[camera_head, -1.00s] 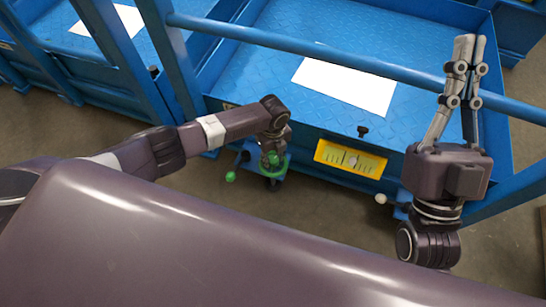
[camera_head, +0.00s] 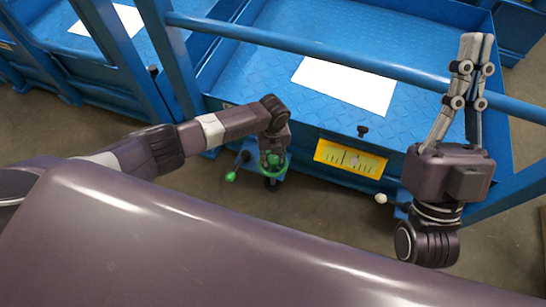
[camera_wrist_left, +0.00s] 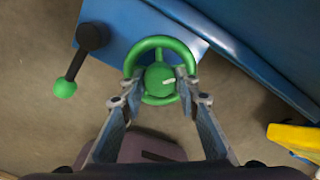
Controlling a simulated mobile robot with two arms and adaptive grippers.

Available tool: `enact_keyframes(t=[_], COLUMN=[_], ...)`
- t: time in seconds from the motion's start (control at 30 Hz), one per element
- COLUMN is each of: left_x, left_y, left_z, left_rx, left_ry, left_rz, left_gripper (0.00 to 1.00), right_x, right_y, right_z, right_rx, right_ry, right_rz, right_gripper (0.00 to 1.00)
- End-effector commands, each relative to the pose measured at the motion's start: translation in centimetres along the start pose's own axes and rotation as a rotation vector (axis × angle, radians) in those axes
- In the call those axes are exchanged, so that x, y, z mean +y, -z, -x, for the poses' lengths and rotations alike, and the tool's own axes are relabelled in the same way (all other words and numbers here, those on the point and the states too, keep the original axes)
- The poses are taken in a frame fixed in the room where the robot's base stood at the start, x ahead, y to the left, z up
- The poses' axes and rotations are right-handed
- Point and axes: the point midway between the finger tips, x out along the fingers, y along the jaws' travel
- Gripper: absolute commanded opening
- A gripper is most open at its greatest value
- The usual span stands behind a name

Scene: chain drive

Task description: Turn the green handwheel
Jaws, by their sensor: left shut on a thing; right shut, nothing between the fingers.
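The green handwheel (camera_wrist_left: 161,42) is in the upper middle of the left wrist view, a ring with spokes and a round green hub. In the head view the handwheel (camera_head: 284,167) is partly hidden by my left gripper. My left gripper (camera_wrist_left: 159,78) is over the wheel, its two fingers inside the ring on either side of the hub, shut on the hub. In the head view my left gripper (camera_head: 272,160) points down. My right gripper (camera_head: 470,45) is raised at the right, pointing up, its fingers together and empty.
A green-knobbed crank lever (camera_wrist_left: 66,86) on a black pivot sits left of the wheel. A yellow scale plate (camera_head: 350,158) is on the blue frame (camera_head: 300,165) to the right. A white-knobbed lever (camera_head: 381,198) is near my right arm. A blue rail (camera_head: 320,56) crosses above the platform.

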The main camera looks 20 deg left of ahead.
Motion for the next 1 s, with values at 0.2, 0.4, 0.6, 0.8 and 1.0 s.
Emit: enact_keyframes(t=[0.2,0.4,0.6,0.8,1.0], left_x=[-0.1,0.0,0.0,0.0,-0.1], left_y=[0.1,0.0,-0.1,-0.1,-0.1], left_z=[0.0,0.0,0.3,2.4,6.1], left_rx=[0.0,0.0,-0.001,-0.002,-0.003], left_ry=[0.001,0.0,0.001,0.002,0.003], left_rz=[-0.003,-0.001,-0.001,-0.001,-0.003], left_gripper=[0.41,0.47,0.47,0.47,0.47], right_x=[0.0,0.0,0.1,0.1,0.1], right_y=[-0.1,-0.1,-0.1,-0.1,-0.1], right_z=[0.0,0.0,-0.1,0.0,0.0], right_rx=[-0.003,-0.003,-0.004,-0.003,-0.003], right_ry=[0.0,0.0,-0.001,-0.001,-0.001], right_rz=[0.0,0.001,0.004,0.003,0.002], right_gripper=[0.0,0.0,0.0,0.0,0.0])
